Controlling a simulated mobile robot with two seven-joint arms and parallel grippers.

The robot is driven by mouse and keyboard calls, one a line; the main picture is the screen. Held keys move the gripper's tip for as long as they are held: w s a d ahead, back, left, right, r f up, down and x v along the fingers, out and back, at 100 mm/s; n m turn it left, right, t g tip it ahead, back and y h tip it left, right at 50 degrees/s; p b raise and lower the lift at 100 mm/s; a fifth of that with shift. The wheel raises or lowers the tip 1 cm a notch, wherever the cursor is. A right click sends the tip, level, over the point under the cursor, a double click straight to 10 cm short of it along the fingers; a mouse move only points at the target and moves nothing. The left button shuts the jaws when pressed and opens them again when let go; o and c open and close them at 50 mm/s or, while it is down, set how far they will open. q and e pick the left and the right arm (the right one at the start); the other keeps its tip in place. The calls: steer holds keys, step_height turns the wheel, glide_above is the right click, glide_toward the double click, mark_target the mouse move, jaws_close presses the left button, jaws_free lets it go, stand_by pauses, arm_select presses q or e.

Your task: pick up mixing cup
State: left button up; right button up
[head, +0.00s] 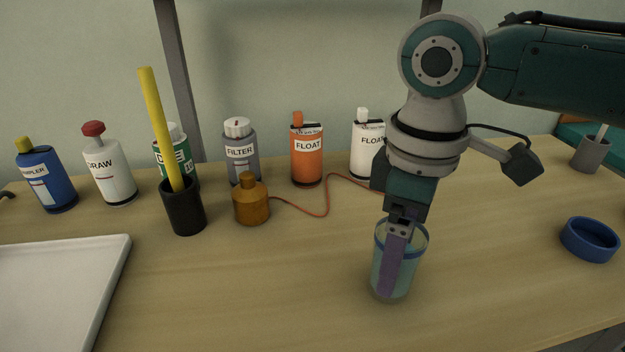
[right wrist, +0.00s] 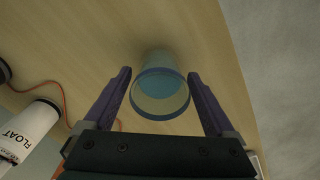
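The mixing cup (head: 411,265) looks like a clear cup with a blue band near its rim and pale blue-green liquid inside. It stands upright on the wooden table, below my right arm. My right gripper (head: 390,280) points down at it, and one purple finger covers part of the cup's near side. In the right wrist view the cup (right wrist: 160,96) sits between the two spread fingers of my right gripper (right wrist: 160,75), with gaps visible on both sides. The gripper is open and holds nothing. My left gripper is not in view.
A white tray (head: 60,290) lies at the front left. Several bottles, an amber bottle (head: 252,203) and a black holder (head: 184,212) with a yellow rod line the back. A red cord (head: 328,195) runs behind the cup. A blue ring-shaped dish (head: 590,240) is at right.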

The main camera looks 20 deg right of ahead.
steer(key=c, duration=1.3)
steer(key=shift+r, duration=0.1)
